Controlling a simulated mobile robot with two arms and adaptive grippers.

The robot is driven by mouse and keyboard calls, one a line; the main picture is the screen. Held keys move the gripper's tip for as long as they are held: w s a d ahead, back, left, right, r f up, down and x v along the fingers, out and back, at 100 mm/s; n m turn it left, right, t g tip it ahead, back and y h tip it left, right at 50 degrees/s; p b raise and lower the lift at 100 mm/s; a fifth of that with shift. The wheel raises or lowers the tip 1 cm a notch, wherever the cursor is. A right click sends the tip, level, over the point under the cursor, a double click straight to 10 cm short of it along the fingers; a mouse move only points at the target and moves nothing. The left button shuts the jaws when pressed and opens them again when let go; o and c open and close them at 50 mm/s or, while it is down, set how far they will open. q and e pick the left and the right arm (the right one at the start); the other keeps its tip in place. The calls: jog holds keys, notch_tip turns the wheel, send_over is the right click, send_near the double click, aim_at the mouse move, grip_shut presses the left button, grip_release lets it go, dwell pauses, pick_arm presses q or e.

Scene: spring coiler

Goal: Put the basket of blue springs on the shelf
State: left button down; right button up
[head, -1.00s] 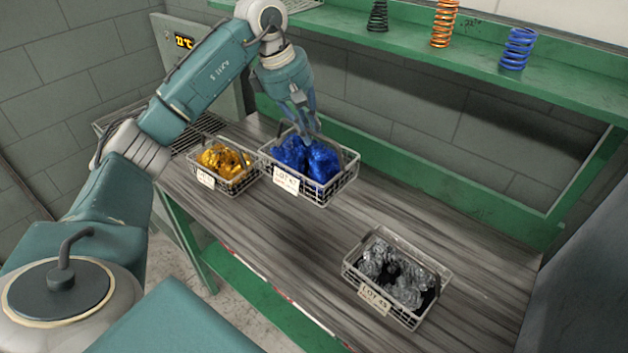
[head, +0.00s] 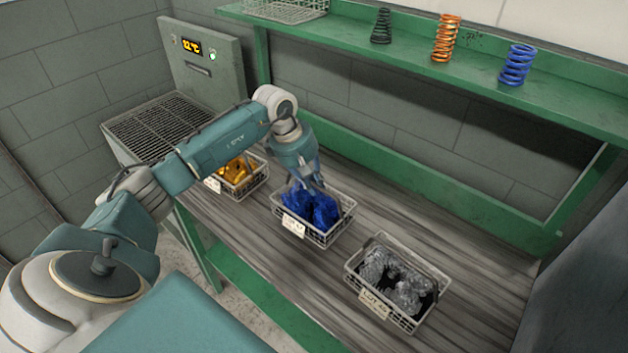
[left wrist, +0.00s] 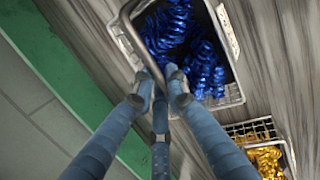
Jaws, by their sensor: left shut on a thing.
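The wire basket of blue springs (head: 330,236) is over the middle of the workbench in the head view. A white label hangs on its front. My left gripper (head: 310,186) is above it, shut on its handle. In the left wrist view, the fingers (left wrist: 162,84) close around the dark handle bar, with the blue springs (left wrist: 185,45) beyond. I cannot tell whether the basket's bottom touches the bench. The green shelf (head: 470,78) runs along the wall, higher than the basket. My right gripper is not in view.
A basket of yellow springs (head: 238,172) stands left of the blue one, a basket of silver springs (head: 398,285) to the right. The shelf holds an empty-looking wire basket (head: 285,10) and dark (head: 381,27), orange (head: 446,38) and blue (head: 517,66) display springs. Bare bench lies behind the silver basket.

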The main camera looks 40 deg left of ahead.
pick_arm(q)
jog(key=shift+w, duration=0.1)
jog(key=c, duration=1.7)
grip_release()
jog(key=shift+c, duration=0.2)
